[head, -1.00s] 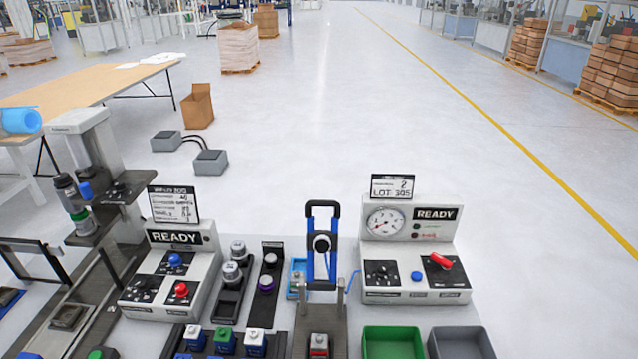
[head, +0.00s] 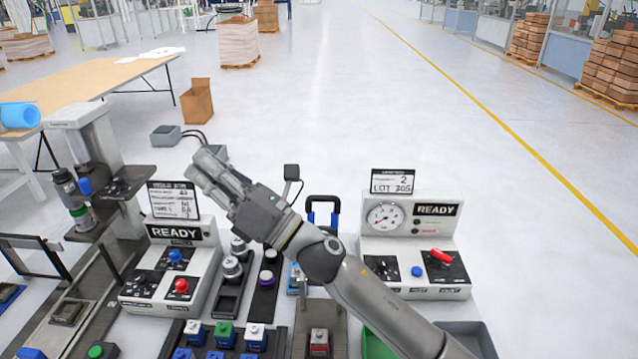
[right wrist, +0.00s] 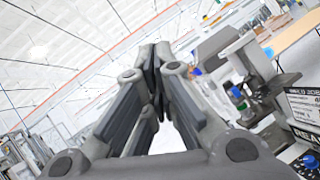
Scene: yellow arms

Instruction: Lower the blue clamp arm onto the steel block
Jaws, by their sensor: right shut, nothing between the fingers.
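The blue clamp arm (head: 323,215) stands upright behind my right arm in the head view. Only its dark top handle and a bit of blue show; its lower part is hidden by my forearm. The steel block (head: 319,338) sits on the clamp's base plate (head: 322,308) at the bottom middle. My right gripper (head: 202,166) is raised to the upper left of the clamp, apart from it, with its fingers together and empty. In the right wrist view its fingertips (right wrist: 152,62) meet. My left gripper is not in view.
A gauge panel (head: 412,243) with a red switch stands right of the clamp. Another control panel (head: 172,265) and a tall press (head: 92,150) stand at left. A green bin, partly hidden, and a grey bin (head: 470,343) are at the front right.

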